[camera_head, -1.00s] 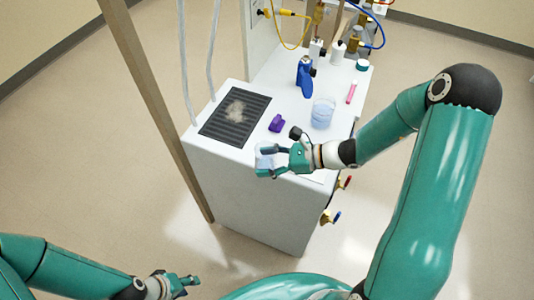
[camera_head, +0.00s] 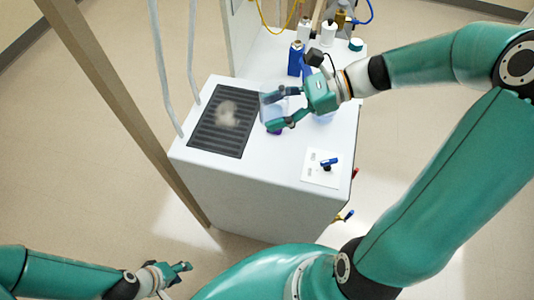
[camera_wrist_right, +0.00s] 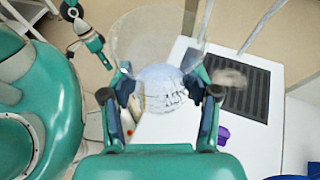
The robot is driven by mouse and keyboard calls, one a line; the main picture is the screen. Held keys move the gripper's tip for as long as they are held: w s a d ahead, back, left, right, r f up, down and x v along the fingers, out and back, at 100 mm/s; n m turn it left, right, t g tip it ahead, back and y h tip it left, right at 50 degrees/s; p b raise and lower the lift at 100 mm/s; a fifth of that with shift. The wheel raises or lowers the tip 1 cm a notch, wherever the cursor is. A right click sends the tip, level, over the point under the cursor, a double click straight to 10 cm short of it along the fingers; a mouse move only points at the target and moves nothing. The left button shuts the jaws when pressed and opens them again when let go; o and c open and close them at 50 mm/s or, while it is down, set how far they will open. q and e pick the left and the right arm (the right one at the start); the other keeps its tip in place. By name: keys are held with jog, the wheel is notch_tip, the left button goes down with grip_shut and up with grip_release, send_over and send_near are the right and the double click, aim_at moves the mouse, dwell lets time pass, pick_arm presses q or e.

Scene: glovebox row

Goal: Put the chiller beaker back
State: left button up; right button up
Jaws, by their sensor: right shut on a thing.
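My right gripper (camera_head: 272,108) is shut on a clear beaker (camera_head: 270,101), held above the white bench top near the right edge of the dark grille. The wrist view shows the beaker (camera_wrist_right: 160,42) between both fingers, with pale bluish-white, lumpy contents. A second beaker with bluish liquid (camera_head: 325,117) stands on the bench, mostly hidden behind my right gripper. My left gripper (camera_head: 183,269) is low at the left, away from the bench and apart from everything; its jaw opening is unclear.
The dark grille (camera_head: 205,134) has a pale frosty patch on it. A purple object (camera_wrist_right: 223,135) lies close by, nearly hidden under the gripper in the head view. A blue bottle (camera_head: 295,58) and white bottles (camera_head: 328,33) stand behind. A switch panel (camera_head: 322,168) is at the front right.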

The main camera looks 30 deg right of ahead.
aim_at(273, 162)
notch_tip(273, 162, down, 19)
jog(key=shift+f, duration=0.1)
dwell(0.4)
jog(key=shift+f, duration=0.1)
jog(key=o, duration=1.3)
jog(key=shift+c, duration=0.2)
